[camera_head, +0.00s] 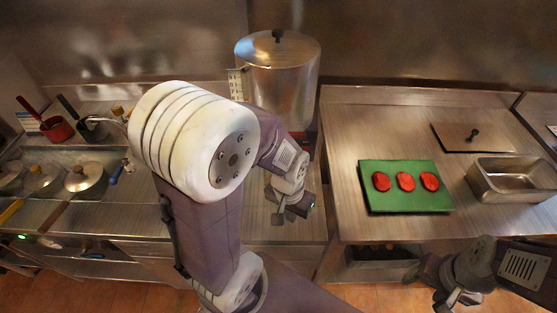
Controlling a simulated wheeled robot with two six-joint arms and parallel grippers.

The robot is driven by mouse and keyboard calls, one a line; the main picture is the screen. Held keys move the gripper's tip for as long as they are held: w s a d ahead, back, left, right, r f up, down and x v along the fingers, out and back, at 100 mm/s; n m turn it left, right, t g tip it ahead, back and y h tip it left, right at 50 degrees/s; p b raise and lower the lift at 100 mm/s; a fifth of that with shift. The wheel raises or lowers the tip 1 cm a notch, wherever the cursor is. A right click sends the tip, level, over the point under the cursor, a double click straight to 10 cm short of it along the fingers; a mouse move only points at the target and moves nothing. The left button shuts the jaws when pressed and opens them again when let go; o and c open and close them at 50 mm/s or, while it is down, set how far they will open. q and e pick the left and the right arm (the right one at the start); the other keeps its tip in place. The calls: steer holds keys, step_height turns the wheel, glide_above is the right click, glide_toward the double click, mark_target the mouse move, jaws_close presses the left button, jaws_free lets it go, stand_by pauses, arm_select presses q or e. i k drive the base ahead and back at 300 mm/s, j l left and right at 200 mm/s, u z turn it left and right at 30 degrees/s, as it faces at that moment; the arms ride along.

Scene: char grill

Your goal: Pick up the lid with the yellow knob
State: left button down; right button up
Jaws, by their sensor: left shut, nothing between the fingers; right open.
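One lid (84,177) has a small knob that looks yellowish. A second lid (40,180) to its left also has a small yellowish knob, and I cannot tell which is the yellow one. My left gripper (290,212) is shut and empty, well to the right of the lids, above the middle counter below the tall pot. My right gripper (456,302) is open at the bottom right, far from the lids. My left arm hides part of the counter.
A tall metal pot (285,85) stands at the back middle. A red saucepan (57,130) stands at the back left.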

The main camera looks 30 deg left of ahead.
mark_target(40, 176)
steer(key=u, duration=3.05)
